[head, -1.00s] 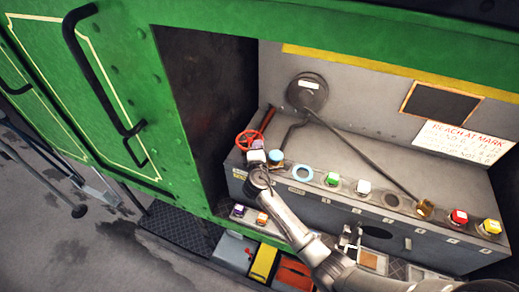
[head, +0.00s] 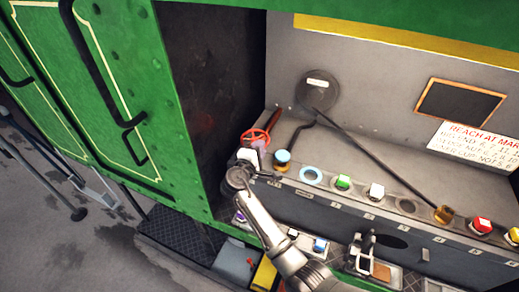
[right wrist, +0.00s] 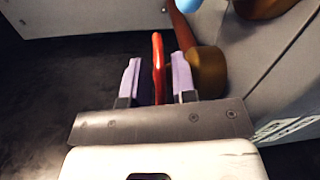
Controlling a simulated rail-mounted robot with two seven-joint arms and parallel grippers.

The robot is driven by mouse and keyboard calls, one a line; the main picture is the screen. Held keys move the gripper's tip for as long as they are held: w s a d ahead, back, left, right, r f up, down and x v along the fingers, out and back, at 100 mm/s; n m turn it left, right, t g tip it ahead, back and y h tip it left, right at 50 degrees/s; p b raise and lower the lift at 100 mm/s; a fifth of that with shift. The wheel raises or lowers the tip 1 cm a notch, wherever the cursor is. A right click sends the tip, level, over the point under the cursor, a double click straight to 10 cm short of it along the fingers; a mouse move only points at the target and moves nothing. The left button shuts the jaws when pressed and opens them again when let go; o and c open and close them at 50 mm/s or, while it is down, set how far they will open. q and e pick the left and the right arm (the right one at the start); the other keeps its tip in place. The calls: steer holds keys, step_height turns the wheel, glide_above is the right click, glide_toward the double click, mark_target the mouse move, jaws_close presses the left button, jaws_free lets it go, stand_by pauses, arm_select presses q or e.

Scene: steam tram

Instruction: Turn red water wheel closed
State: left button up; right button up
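The red water wheel (head: 250,137) is at the left end of the grey console, partly hidden behind my right gripper (head: 259,147) in the head view. In the right wrist view a red rim (right wrist: 158,68) stands edge-on between the two pale fingers of my right gripper (right wrist: 156,80). Gaps show on both sides of the rim, so the gripper is open around it and not pinching it. The wheel's hub and its exact angle are hidden. My left gripper is not in view.
A blue-topped knob (head: 282,157) stands close to the right of my right gripper. A blue ring (head: 312,176) and several coloured knobs line the console edge. A long dark lever (head: 385,158) crosses the console. The green door wall (head: 182,110) is to the left.

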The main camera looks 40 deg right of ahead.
steer(key=shift+o, duration=1.2)
steer(key=shift+a, duration=0.1)
steer(key=b+v, duration=0.2)
steer(key=v, duration=1.1)
steer(key=shift+s+a, duration=0.2)
steer(key=shift+a, duration=0.1)
steer(key=shift+r, duration=0.1)
